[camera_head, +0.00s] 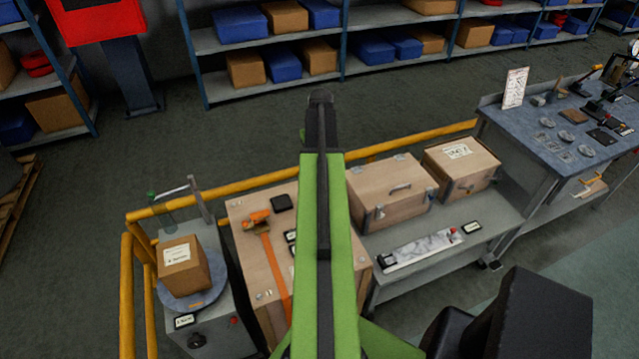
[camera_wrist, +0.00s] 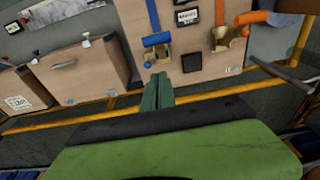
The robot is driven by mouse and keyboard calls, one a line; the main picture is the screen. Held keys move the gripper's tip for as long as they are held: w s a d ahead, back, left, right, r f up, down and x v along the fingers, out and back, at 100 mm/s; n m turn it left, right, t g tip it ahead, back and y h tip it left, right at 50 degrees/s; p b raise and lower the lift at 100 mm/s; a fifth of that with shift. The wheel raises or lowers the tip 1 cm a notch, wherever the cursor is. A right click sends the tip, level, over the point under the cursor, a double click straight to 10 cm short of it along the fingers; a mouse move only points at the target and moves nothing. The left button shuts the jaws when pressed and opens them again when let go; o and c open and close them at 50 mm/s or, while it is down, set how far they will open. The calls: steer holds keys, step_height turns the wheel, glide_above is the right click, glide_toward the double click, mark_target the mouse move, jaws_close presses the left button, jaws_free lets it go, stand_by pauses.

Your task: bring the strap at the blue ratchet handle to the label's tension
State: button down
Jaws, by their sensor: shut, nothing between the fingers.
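The blue ratchet handle (camera_wrist: 157,40) shows in the wrist view on a pale wooden crate (camera_wrist: 203,66), above a metal ratchet body, with a blue strap (camera_wrist: 152,14) running up from it. In the head view my arm hides the blue ratchet, but the crate (camera_head: 246,240) shows. A white label in a dark frame (camera_wrist: 187,17) sits right of the blue strap; its text is too small to read. My gripper (camera_wrist: 161,76) is shut and empty, just below the blue ratchet in the picture; contact cannot be told. It also shows in the head view (camera_head: 321,98).
An orange ratchet handle (camera_wrist: 251,17) and orange strap (camera_head: 276,270) are on the same crate. A small black square panel (camera_wrist: 190,62) is beside the blue ratchet. A yellow rail (camera_head: 390,146) runs behind the crate. A boxed scale stand (camera_head: 208,325) is left, a bench (camera_head: 510,215) right.

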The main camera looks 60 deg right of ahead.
steer(key=shift+f, duration=0.15)
steer(key=f+b, duration=0.8)
steer(key=s+a+f+b, duration=0.1)
steer(key=f+b, duration=0.4)
steer(key=shift+r, duration=0.1)
